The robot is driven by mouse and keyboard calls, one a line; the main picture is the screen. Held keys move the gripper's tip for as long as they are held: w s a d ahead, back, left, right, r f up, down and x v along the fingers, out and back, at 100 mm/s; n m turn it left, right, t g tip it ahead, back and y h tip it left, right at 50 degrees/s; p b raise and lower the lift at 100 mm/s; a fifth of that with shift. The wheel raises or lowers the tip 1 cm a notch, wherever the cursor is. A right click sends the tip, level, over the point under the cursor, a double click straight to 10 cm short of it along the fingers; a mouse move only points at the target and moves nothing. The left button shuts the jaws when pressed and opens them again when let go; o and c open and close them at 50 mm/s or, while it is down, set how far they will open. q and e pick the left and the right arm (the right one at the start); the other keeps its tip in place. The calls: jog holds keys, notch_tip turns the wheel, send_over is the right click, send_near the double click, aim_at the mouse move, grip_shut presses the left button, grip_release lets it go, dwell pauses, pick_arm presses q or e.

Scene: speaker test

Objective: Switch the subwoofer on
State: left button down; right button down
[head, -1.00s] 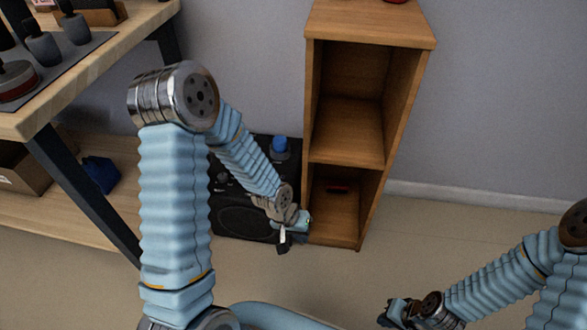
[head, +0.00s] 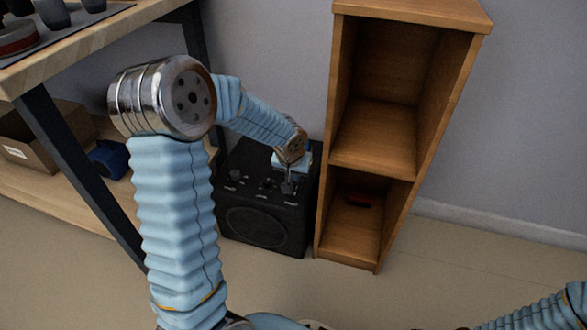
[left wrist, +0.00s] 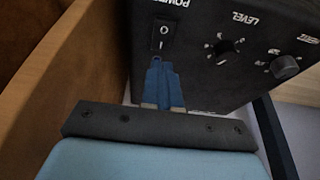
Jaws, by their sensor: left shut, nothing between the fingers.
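The subwoofer (head: 265,228) is a black box on the floor with a round speaker grille on its front and controls on its top panel. In the left wrist view its POWER rocker switch (left wrist: 163,35) is black, marked O and I; I cannot tell which side is pressed. My left gripper (head: 288,186) is shut and empty over the top panel. In the left wrist view its fingertips (left wrist: 158,62) point at the switch, just short of it in the picture; contact cannot be told. My right gripper is outside the head view; only part of that arm shows.
A LEVEL knob (left wrist: 222,50) and another knob (left wrist: 285,67) sit beside the switch. A wooden shelf unit (head: 345,235) stands close at the subwoofer's right. A workbench (head: 95,45) with a lower shelf is at the left. Floor in front is clear.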

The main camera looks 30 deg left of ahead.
aim_at(297, 187)
pick_arm(q)
jog(key=shift+s+b+x, duration=0.2)
jog(key=shift+x, duration=0.75)
jog(key=shift+s+b+x, duration=0.15)
jog(key=shift+x, duration=0.8)
jog(key=shift+d+f, duration=0.1)
jog(key=shift+f, duration=0.05)
